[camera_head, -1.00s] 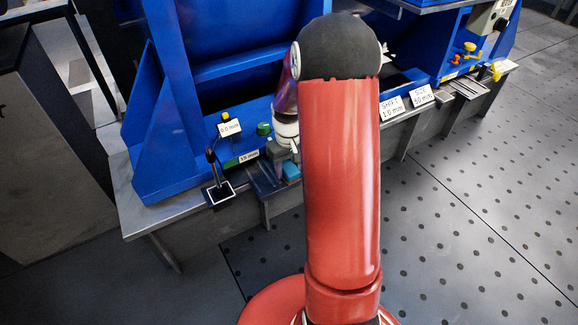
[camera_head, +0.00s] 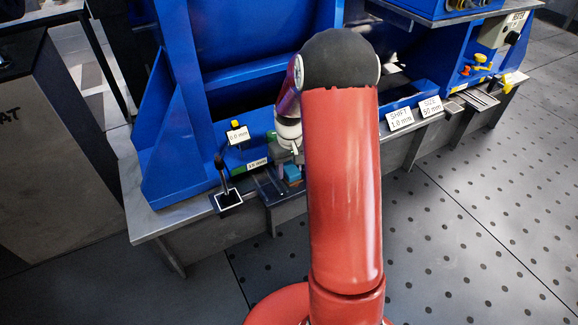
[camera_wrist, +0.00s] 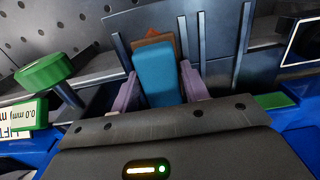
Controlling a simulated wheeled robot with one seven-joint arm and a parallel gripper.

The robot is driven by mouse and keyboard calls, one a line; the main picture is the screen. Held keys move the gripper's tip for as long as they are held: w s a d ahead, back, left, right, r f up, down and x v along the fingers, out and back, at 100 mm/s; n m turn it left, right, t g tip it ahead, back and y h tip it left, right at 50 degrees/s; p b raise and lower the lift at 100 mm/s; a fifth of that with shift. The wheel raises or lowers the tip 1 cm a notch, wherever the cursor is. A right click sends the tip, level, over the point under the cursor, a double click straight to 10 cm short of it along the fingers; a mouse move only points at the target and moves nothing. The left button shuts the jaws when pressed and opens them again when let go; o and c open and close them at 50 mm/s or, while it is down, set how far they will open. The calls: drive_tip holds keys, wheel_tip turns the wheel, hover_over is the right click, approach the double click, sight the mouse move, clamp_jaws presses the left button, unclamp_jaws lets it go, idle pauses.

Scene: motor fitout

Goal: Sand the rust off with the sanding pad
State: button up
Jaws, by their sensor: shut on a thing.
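The sanding pad (camera_wrist: 155,74) is a blue block held upright between the two purple fingers of my gripper (camera_wrist: 160,88) in the wrist view. In the head view the pad (camera_head: 292,172) shows as a small blue patch at the bench's front edge, just left of my red arm. A rust-brown patch (camera_wrist: 153,38) shows just beyond the pad, on a grey metal plate (camera_wrist: 128,25). The pad covers part of the patch; whether they touch cannot be told. My arm hides much of the gripper in the head view.
A green knob (camera_wrist: 44,71) and a green-edged label (camera_wrist: 22,118) are left of the gripper in the wrist view. A black lever (camera_head: 222,175) stands left of the pad. Blue machine frames (camera_head: 185,110) rise behind. The perforated floor (camera_head: 460,240) at right is clear.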

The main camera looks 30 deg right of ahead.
sight(297, 183)
drive_tip(key=shift+s+d+r, duration=0.1)
drive_tip(key=shift+s, duration=2)
drive_tip(key=shift+w+a+f, duration=0.1)
drive_tip(key=shift+w, duration=1.2)
drive_tip(key=shift+w+a+f, duration=0.1)
drive_tip(key=shift+w, duration=1.2)
drive_tip(key=shift+s+d+r, duration=0.15)
drive_tip(key=shift+s, duration=1.2)
drive_tip(key=shift+s+d+r, duration=0.1)
drive_tip(key=shift+s, duration=1.2)
drive_tip(key=shift+w+f, duration=0.15)
drive_tip(key=shift+w, duration=1)
drive_tip(key=shift+w+a+p, duration=0.1)
drive_tip(key=shift+w+p, duration=0.35)
drive_tip(key=shift+w, duration=0.95)
drive_tip(key=shift+r+p, duration=2.5)
drive_tip(key=shift+r, duration=1.1)
